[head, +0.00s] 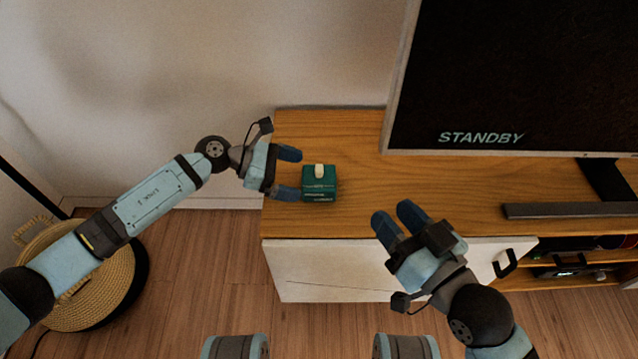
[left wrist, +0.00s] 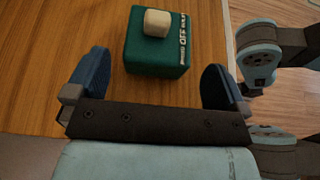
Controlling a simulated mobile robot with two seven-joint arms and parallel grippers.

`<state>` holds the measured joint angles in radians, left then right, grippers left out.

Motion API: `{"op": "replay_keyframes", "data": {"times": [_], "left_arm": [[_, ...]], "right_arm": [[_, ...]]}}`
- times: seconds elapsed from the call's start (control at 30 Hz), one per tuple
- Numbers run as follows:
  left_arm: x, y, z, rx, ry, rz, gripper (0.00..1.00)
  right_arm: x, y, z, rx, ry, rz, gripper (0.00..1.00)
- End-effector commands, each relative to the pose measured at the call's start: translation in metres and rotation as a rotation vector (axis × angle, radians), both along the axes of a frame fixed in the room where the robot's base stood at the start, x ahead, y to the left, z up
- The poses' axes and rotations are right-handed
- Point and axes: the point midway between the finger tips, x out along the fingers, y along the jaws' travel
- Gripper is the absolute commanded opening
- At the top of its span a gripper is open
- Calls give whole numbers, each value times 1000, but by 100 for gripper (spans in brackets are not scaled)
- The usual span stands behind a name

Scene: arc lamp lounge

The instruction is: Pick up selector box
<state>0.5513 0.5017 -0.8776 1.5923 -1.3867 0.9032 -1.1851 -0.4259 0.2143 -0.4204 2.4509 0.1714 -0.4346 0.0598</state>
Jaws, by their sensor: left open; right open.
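The selector box (head: 318,188) is a small green box with a cream knob on top and pale lettering on its front edge. It stands on the wooden top of the low cabinet, near its left end. My left gripper (head: 290,174) is open at the left of the box, its fingers pointing toward it. In the left wrist view the box (left wrist: 156,52) lies ahead of and between the two spread fingers, and nothing is held. My right gripper (head: 396,222) is open and empty at the cabinet's front edge, to the right of the box.
A large screen (head: 520,80) reading STANDBY stands on the cabinet (head: 450,180) at right, with a dark bar (head: 570,210) in front. A woven basket (head: 85,280) is on the floor at left. The cabinet top around the box is clear.

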Motion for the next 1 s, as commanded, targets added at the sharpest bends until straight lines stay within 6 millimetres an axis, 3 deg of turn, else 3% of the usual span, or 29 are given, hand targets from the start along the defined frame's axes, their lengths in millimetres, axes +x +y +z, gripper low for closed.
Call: {"op": "replay_keyframes", "data": {"times": [0.1,0.2,0.53,0.77,1.0], "left_arm": [[1,-18,-15,-2,0,-2,100],[1,-30,-18,-2,1,-2,100],[2,-37,-19,-1,0,0,100],[2,-37,-19,-1,0,0,49],[2,-37,-17,-2,-1,1,46]], "right_arm": [[0,1,-17,-23,35,14,43],[0,1,-22,-34,53,22,43],[-1,2,-24,-40,65,26,43],[-1,1,-24,-40,65,25,43],[0,1,-23,-41,65,25,43]]}}
